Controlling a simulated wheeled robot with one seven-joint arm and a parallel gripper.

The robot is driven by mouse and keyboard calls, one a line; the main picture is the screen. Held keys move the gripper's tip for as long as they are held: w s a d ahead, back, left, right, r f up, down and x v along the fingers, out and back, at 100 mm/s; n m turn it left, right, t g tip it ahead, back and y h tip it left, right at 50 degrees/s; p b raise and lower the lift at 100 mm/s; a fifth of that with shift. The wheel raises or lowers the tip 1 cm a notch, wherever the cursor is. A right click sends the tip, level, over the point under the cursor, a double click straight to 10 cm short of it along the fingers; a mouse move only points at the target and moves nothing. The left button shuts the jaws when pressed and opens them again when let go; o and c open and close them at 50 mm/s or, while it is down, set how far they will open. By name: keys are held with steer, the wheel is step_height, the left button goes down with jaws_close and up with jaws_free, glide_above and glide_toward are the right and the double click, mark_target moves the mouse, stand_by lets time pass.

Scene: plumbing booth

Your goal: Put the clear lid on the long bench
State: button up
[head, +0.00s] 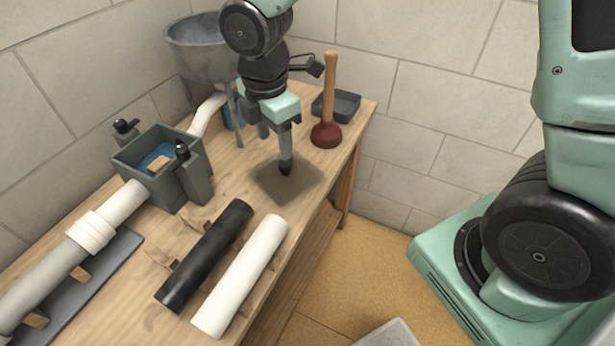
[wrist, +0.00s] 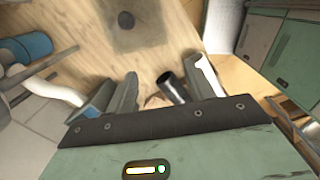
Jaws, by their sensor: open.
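The clear lid (head: 300,188) shows as a see-through, darkish square, apparently lying flat on the wooden long bench (head: 232,172), near its right edge. In the wrist view the lid (wrist: 150,38) is at the top, with a dark round knob on it. My gripper (head: 276,150) is over the bench, pointing down. One finger overlaps the knob in the head view, so any contact there is hard to judge. In the wrist view my gripper (wrist: 163,85) has its fingers spread, with the lid beyond them and nothing held between them.
A grey open box (head: 150,172) with blue inside stands left. A black pipe (head: 205,255) and a white pipe (head: 242,275) lie in front. A plunger (head: 328,125) and dark tray (head: 338,106) stand behind; a metal funnel basin (head: 195,48) is at back left.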

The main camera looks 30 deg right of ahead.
steer(key=s+a+r+m, duration=0.1)
steer(key=s+r+m, duration=0.1)
steer(key=s+m, duration=0.4)
steer(key=s+r+m+y, duration=0.1)
steer(key=s+r+m, duration=0.2)
steer(key=s+m, duration=0.4)
steer(key=s, duration=0.6)
steer(key=shift+s+a+g, duration=0.3)
steer(key=shift+s+a, duration=0.1)
